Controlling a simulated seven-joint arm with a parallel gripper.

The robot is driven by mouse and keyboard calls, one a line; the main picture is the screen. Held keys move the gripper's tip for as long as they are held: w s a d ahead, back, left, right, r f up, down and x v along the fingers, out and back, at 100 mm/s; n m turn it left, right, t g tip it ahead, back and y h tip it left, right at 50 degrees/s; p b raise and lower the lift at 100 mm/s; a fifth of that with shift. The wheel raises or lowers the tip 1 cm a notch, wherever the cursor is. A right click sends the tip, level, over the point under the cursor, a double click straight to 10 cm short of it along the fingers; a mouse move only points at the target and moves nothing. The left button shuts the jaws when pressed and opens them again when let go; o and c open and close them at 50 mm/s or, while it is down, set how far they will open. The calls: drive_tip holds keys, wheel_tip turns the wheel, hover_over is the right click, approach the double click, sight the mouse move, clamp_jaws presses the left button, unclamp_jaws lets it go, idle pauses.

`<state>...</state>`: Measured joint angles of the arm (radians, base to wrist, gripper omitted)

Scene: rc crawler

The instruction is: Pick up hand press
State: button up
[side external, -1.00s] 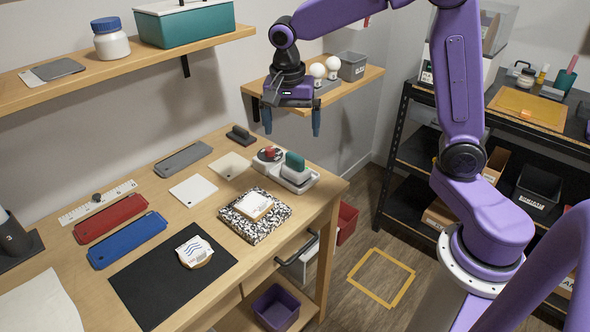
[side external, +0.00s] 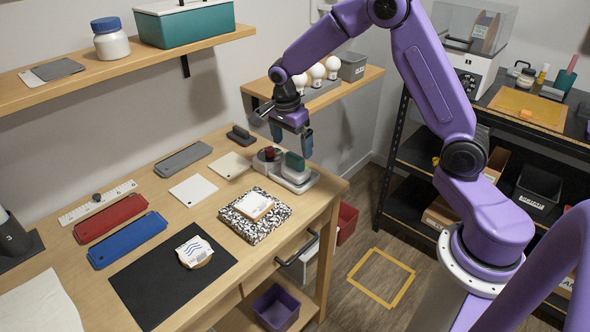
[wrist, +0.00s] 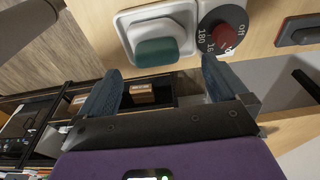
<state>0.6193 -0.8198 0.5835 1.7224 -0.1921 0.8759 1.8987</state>
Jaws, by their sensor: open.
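What I take to be the hand press, a pale block with a dark green handle (side external: 295,161), sits in a white tray (side external: 309,183) near the table's far right corner. In the wrist view its green handle (wrist: 157,51) shows at top centre, just beyond and roughly between my fingertips. My gripper (side external: 291,142) points down above the press with its blue fingers apart and nothing between them. It also shows in the wrist view (wrist: 162,70). The fingers appear clear of the handle, though the exact gap is hard to judge.
A dial with a red knob (wrist: 222,36) sits right beside the tray. A speckled block with a white item (side external: 255,206) lies in front. A dark handled tool (side external: 240,135) stands behind. The wall shelf with white bulbs (side external: 333,66) is close behind my gripper.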

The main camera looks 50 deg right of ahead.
sight(294, 154)
drive_tip(key=shift+s+d+f, duration=0.1)
drive_tip(key=shift+d+f, duration=0.05)
drive_tip(key=shift+f, duration=1.05)
drive_tip(key=shift+w+d+f, duration=0.1)
drive_tip(key=shift+d+f, duration=0.1)
drive_tip(key=shift+f, duration=1.05)
drive_tip(key=shift+s+d+f, duration=0.1)
drive_tip(key=shift+d+f, duration=0.05)
drive_tip(key=shift+f, duration=1.05)
drive_tip(key=c, duration=0.8)
drive_tip(key=shift+o, duration=0.2)
drive_tip(key=shift+r, duration=0.1)
